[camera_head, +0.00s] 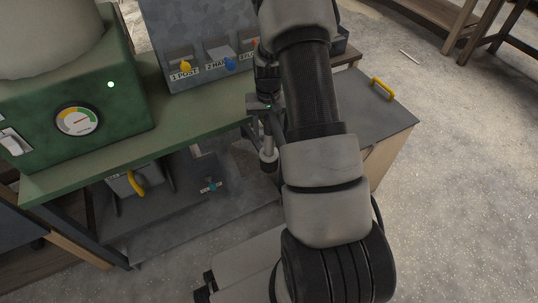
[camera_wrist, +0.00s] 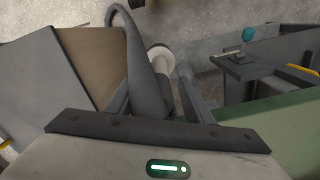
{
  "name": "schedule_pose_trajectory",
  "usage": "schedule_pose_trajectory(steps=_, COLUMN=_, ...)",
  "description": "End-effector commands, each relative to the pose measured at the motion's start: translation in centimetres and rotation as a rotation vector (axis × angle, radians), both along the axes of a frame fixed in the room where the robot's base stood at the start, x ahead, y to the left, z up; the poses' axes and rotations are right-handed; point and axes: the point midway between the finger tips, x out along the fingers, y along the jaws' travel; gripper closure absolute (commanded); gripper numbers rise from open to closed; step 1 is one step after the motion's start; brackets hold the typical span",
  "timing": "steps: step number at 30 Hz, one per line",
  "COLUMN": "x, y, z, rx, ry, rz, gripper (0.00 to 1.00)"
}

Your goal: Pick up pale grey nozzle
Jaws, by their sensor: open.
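The pale grey nozzle shows in the wrist view as a round pale end (camera_wrist: 161,58), partly covered by a dark grey curved hose-like part (camera_wrist: 143,60). In the head view a short pale cylinder (camera_head: 268,160), likely the same nozzle, hangs beside the bench edge just below my gripper (camera_head: 268,132). My gripper is open; in the wrist view its two fingers (camera_wrist: 157,88) reach forward on either side of the hose-like part and the nozzle. I cannot tell whether a finger touches it. My arm hides part of this area in the head view.
A green bench (camera_head: 190,115) carries a green machine with a gauge (camera_head: 77,121) and a grey panel with labelled knobs (camera_head: 185,66). A lower shelf (camera_head: 190,222) lies below. Open floor lies further right.

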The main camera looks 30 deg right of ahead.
Motion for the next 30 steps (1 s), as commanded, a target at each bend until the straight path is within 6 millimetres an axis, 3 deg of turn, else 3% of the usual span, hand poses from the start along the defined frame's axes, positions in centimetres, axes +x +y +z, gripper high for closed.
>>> schedule_pose_trajectory(steps=12, x=-0.2, y=-0.1, z=-5.1, rx=0.001, ry=0.002, rz=0.0, gripper=0.53)
schedule_pose_trajectory(steps=19, x=-0.2, y=-0.2, z=-5.1, rx=0.0, ry=0.0, rz=0.001, gripper=0.53)
schedule_pose_trajectory(steps=27, x=-0.2, y=-0.2, z=-5.1, rx=0.0, ry=0.0, rz=0.001, gripper=0.98)
schedule_pose_trajectory(steps=30, x=-0.1, y=-0.2, z=-5.1, rx=0.0, ry=-0.001, rz=0.001, gripper=1.0)
